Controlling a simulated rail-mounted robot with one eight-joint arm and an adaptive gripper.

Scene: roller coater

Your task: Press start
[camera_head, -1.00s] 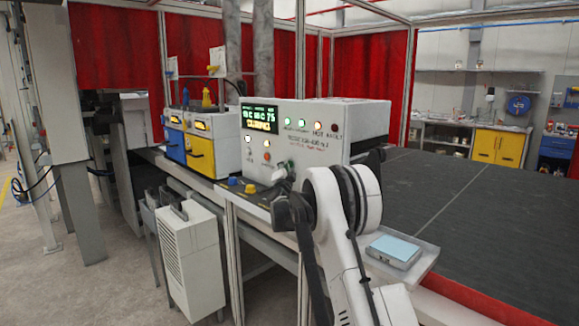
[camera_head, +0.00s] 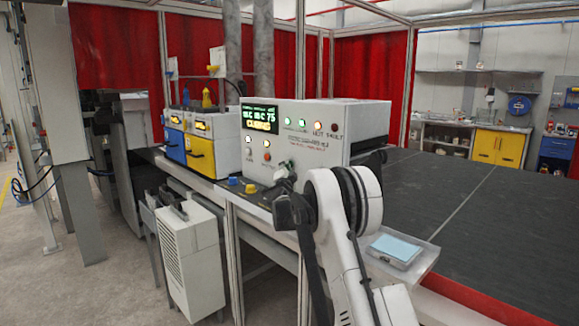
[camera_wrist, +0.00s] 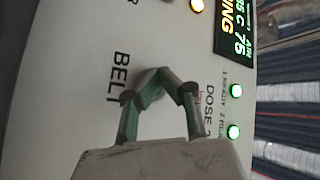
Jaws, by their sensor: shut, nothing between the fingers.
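The white control panel (camera_head: 300,150) stands on the machine's left end in the head view and fills the wrist view (camera_wrist: 60,110). Its display (camera_head: 260,118) is lit with green figures and a yellow word. I cannot read a label saying start. My gripper (camera_wrist: 152,82) is shut and empty, its fingertips close over the panel between the words BELT and DOSE. A dark round part, perhaps a knob, shows behind the tips. I cannot tell whether they touch. In the head view my gripper (camera_head: 284,176) is small, at the panel's lower part.
A yellow knob (camera_head: 251,188) and a blue knob (camera_head: 233,181) sit on the ledge left of my gripper. Blue and yellow units (camera_head: 200,155) stand left of the panel. The dark belt (camera_head: 450,190) extends right.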

